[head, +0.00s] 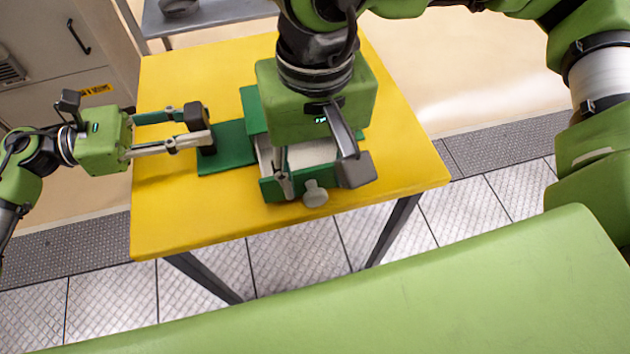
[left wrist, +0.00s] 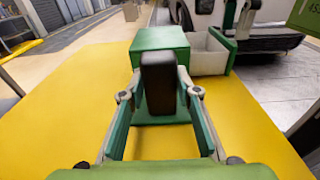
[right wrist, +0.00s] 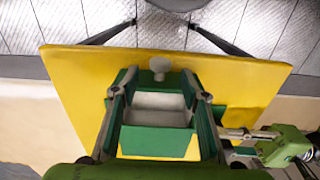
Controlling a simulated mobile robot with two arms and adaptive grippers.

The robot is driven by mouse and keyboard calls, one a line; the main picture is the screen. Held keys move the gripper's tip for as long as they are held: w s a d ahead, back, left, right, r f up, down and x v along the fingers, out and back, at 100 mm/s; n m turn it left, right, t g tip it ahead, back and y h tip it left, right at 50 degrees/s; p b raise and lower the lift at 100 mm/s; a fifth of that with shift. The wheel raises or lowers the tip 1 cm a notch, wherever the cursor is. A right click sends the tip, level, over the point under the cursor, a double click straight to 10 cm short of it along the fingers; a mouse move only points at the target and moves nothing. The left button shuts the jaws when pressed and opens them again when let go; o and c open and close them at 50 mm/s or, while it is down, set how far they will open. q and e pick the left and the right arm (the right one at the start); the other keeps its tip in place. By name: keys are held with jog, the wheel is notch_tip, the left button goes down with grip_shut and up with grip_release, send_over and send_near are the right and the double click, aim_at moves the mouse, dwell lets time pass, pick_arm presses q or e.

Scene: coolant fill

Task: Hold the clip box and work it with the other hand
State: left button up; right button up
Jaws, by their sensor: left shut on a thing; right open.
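The green clip box (head: 249,102) stands on a flat green base on the yellow table, partly hidden under my right gripper. Its drawer (head: 312,154) is out, showing an empty-looking pale inside and a grey knob (head: 315,193) at its front. The drawer also shows in the right wrist view (right wrist: 158,105). A black upright handle (left wrist: 159,85) stands on the base beside the box. My left gripper (head: 203,137) is shut on this handle. My right gripper (head: 320,178) is open above the drawer, with one finger at each side; whether they touch it is unclear.
The yellow table (head: 180,215) is bare around the box, and its front edge lies just beyond the knob. A grey shelf or cart (head: 215,14) stands at the back. A grey cabinet (head: 55,50) stands at the back left.

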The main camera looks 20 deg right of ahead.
notch_tip(320, 180, up, 8)
dwell(0.7)
pick_arm(q)
jog(key=o, duration=1.1)
jog(key=shift+c, duration=0.2)
